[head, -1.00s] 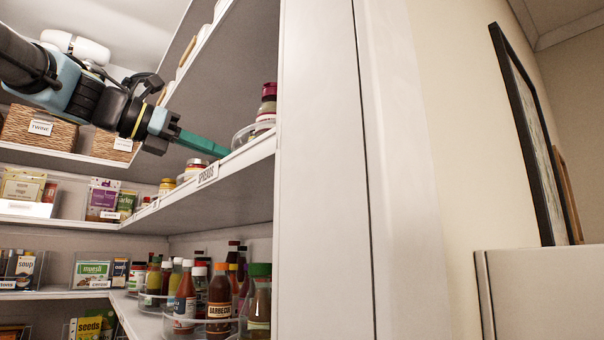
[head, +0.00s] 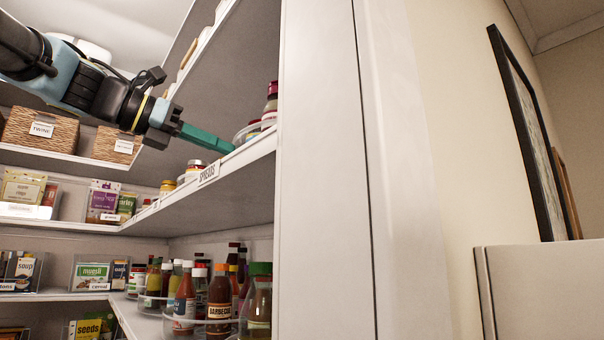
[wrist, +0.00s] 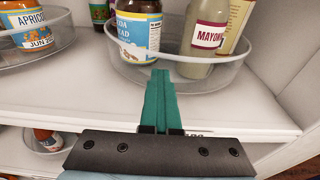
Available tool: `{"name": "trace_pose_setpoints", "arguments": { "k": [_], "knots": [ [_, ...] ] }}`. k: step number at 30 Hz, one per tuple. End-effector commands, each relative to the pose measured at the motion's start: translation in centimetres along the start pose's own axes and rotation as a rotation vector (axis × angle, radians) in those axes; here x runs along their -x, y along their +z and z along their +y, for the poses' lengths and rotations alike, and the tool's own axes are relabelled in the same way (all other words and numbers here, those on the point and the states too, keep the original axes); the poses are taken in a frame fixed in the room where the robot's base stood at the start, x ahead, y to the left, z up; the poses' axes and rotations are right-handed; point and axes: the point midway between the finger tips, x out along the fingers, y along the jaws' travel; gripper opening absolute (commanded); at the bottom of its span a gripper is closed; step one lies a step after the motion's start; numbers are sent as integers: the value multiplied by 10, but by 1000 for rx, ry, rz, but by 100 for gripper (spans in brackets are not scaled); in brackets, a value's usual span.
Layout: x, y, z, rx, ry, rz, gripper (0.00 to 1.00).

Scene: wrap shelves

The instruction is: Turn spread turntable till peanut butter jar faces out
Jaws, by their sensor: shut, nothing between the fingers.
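The clear round turntable (wrist: 206,72) stands on the shelf marked SPREADS, and its rim also shows in the head view (head: 240,137). In the wrist view it holds a jar with a blue and yellow label (wrist: 137,32), a pale mayo bottle (wrist: 203,38) and a yellowish labelled container (wrist: 236,22). I cannot make out a peanut butter jar. My gripper (wrist: 160,74), with green fingers, is shut and empty. Its tips are at the turntable's near rim; I cannot tell whether they touch it. They also show in the head view (head: 232,148).
Another clear turntable (wrist: 62,48) with an apricot jar (wrist: 32,28) stands to the left. The white shelf edge (head: 232,168) runs below my gripper. The cabinet's upright panel (head: 325,170) closes the right side. Bottles, including barbecue sauce (head: 219,305), stand on the shelf below.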

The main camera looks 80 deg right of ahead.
Motion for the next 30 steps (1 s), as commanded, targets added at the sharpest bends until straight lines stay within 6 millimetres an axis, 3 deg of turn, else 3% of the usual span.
{"name": "trace_pose_setpoints", "arguments": {
  "k": [9,23,30],
  "knots": [
    [4,-1,-18,-1,-2,-1,0],
    [5,-1,-21,-1,-1,0,0],
    [4,-1,-32,-1,-1,0,0]
  ]
}}
